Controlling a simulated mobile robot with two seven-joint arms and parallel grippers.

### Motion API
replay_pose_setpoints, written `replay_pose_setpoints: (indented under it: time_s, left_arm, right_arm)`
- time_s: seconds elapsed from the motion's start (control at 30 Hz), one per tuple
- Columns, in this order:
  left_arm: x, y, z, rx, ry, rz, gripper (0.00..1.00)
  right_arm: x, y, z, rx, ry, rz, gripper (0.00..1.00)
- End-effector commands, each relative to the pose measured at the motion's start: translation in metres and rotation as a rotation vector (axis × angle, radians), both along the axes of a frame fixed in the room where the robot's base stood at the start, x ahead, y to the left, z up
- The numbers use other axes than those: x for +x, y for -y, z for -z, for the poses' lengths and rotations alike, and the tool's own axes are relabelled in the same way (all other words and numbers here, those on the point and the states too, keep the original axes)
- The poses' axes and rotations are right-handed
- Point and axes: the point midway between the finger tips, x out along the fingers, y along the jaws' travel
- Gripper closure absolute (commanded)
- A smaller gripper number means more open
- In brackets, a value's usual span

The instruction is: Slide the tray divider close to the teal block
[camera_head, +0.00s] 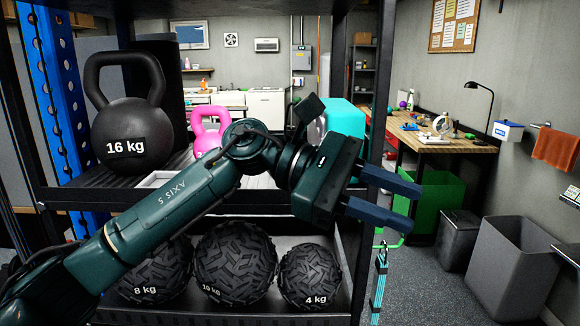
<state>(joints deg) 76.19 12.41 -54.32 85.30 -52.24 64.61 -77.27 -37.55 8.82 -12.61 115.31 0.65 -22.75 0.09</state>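The teal block (346,119) stands on the upper rack shelf, right of centre, partly hidden behind my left wrist. A pale upright piece (316,131) shows at its left side; I cannot tell if this is the tray divider. A low white rim (157,179) lies on the shelf in front of the kettlebells, mostly covered by my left arm; it may be part of the tray. My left gripper (416,206) is in front of the rack's right post, its two fingers apart and empty, pointing right. My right gripper is not in view.
A black 16 kg kettlebell (128,115) and a pink kettlebell (210,130) stand on the upper shelf. Several black balls (235,262) sit on the shelf below. The rack's right post (377,95) is close to my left gripper. A workbench (440,142) and bins stand at right.

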Motion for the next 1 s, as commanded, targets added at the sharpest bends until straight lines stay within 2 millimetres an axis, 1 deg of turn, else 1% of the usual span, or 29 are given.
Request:
replay_pose_setpoints:
  time_s: [0.03, 0.13, 0.27, 0.3, 0.37, 0.4, 0.47, 0.5, 0.57, 0.6, 0.67, 0.7, 0.77, 0.8, 0.83, 0.87, 0.9, 0.97, 1.0]
  left_arm:
    - [-0.001, 0.001, 0.007, -0.068, -0.163, -0.021, 0.68]
    - [0.006, -0.002, 0.014, -0.192, -0.488, -0.072, 0.68]
    - [0.026, -0.018, 0.031, -0.344, -0.927, -0.134, 0.68]
    - [0.033, -0.025, 0.039, -0.388, -1.064, -0.151, 0.68]
    - [0.046, -0.038, 0.055, -0.455, -1.272, -0.178, 0.68]
    - [0.054, -0.047, 0.068, -0.499, -1.410, -0.193, 0.68]
    - [0.065, -0.063, 0.090, -0.567, -1.617, -0.214, 0.68]
    - [0.072, -0.074, 0.108, -0.613, -1.756, -0.226, 0.68]
    - [0.079, -0.092, 0.138, -0.685, -1.962, -0.245, 0.68]
    - [0.083, -0.104, 0.160, -0.736, -2.098, -0.256, 0.68]
    - [0.084, -0.123, 0.196, -0.816, -2.301, -0.267, 0.68]
    - [0.082, -0.135, 0.222, -0.874, -2.433, -0.277, 0.68]
    - [0.075, -0.155, 0.262, -0.967, -2.627, -0.286, 0.68]
    - [0.067, -0.167, 0.289, -1.035, -2.753, -0.290, 0.68]
    - [0.059, -0.177, 0.309, -1.088, -2.844, -0.293, 0.68]
    - [0.051, -0.186, 0.328, 1.131, 2.897, 0.290, 0.68]
    - [0.037, -0.197, 0.354, 1.111, 2.767, 0.271, 0.68]
    - [0.014, -0.213, 0.388, 1.086, 2.581, 0.239, 0.68]
    - [-0.003, -0.223, 0.410, 1.072, 2.463, 0.222, 0.68]
  right_arm:
    - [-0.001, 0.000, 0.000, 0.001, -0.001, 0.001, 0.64]
    - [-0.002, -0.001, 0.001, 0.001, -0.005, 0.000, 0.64]
    - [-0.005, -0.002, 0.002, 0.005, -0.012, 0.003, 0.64]
    - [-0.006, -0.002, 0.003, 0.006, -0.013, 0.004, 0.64]
    - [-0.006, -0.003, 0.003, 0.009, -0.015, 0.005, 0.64]
    - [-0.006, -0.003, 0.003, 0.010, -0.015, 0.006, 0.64]
    - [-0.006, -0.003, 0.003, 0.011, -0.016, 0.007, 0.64]
    - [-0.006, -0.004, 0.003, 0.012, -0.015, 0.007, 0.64]
    - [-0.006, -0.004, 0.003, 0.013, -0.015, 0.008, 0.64]
    - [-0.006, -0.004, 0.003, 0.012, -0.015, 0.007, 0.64]
    - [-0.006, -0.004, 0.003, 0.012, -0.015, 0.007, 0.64]
    - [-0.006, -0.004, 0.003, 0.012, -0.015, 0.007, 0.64]
    - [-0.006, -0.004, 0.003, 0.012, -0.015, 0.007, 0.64]
    - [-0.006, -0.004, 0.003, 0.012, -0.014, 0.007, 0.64]
    - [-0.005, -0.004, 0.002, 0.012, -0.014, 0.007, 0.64]
    - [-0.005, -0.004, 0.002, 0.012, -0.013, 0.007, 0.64]
    - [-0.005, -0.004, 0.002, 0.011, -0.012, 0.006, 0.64]
    - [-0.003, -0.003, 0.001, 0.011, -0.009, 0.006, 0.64]
    - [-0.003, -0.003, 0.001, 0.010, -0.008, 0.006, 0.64]
